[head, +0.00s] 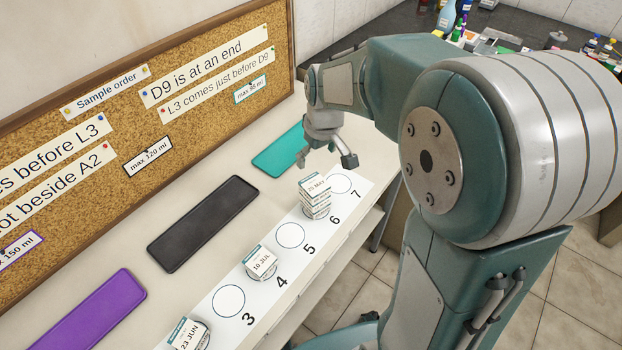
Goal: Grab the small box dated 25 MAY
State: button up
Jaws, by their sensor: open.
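The small white box dated 25 MAY (315,187) sits on top of a stack of similar boxes (316,208) at position 6 of the numbered white strip. The lower boxes' dates are too small to read. My gripper (328,164) is open and empty, with its fingers pointing down, just above and behind this box. I cannot tell whether a finger touches it.
A box marked 10 JUL (261,262) sits by position 4, and one marked 23 JUN (189,336) is at the lower edge. Black (203,223), purple (88,315) and teal (281,150) trays lie along the corkboard (190,88). Circles 3, 5 and 7 are empty.

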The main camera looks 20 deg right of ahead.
aim_at(315, 184)
jog(key=shift+w+d+f, duration=0.1)
jog(key=shift+w+f, duration=0.3)
jog(key=shift+f, duration=0.3)
jog(key=f, duration=0.4)
jog(key=shift+w+a+f, duration=0.2)
jog(key=shift+w+f, duration=0.05)
jog(key=shift+f, duration=0.1)
jog(key=shift+s+f, duration=0.15)
jog(key=shift+f, duration=2.65)
jog(key=c, duration=0.9)
